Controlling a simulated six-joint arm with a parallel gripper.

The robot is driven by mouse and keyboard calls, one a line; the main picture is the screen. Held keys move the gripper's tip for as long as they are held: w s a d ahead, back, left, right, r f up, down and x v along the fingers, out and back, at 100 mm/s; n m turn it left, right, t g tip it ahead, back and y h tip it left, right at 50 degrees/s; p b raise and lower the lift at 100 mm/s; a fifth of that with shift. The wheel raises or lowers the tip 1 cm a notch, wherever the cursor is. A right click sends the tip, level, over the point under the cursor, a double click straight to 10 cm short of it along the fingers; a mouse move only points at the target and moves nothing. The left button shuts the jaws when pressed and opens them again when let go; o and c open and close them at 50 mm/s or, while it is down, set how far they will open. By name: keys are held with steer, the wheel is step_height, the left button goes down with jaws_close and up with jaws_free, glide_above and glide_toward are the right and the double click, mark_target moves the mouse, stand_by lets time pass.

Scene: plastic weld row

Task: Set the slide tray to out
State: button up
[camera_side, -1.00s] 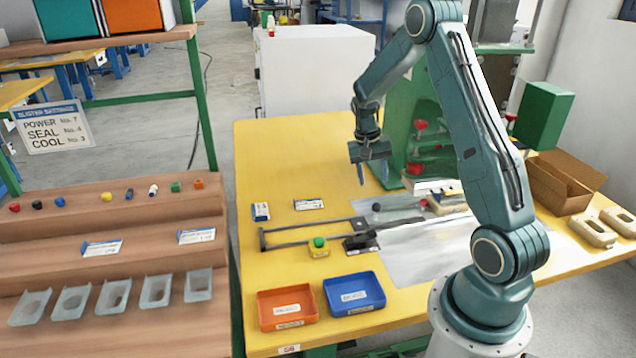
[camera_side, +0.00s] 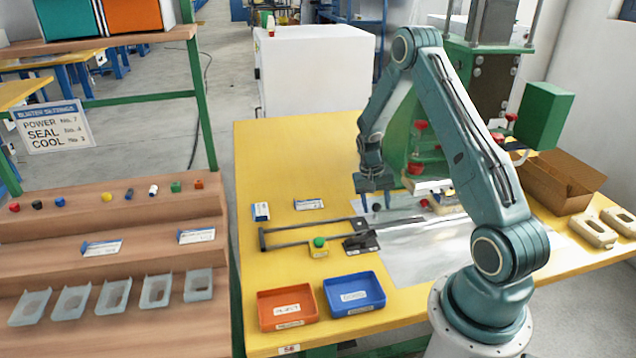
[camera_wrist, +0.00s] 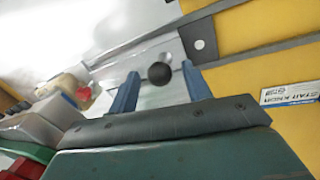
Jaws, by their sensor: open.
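The slide tray shows in the wrist view as a pale grey plate (camera_wrist: 130,45) with a round black knob (camera_wrist: 159,73). In the side view the knob (camera_side: 376,207) stands near the far rail, just under my gripper (camera_side: 377,202). My gripper is open and points down. In the wrist view its two blue fingers (camera_wrist: 160,90) stand on either side of the knob, with a gap on each side. Whether the fingertips are level with the knob is hard to tell. Much of the tray is hidden behind my arm in the side view.
Dark slide rails (camera_side: 300,241) run left from the work area. An orange bin (camera_side: 287,309) and a blue bin (camera_side: 354,294) stand in front. The green press (camera_side: 425,145) rises behind.

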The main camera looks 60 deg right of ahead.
jaws_close()
steer(key=w+a, duration=2.1)
steer(key=shift+w+a+r, duration=0.1)
steer(key=shift+w+a, duration=0.2)
steer(key=shift+w, duration=0.05)
jaws_free()
steer(key=shift+a, duration=0.1)
step_height(320, 180, up, 14)
steer(key=w+a, duration=0.1)
steer(key=w, duration=0.1)
steer(key=shift+a+f, duration=0.15)
steer(key=shift+f, duration=0.05)
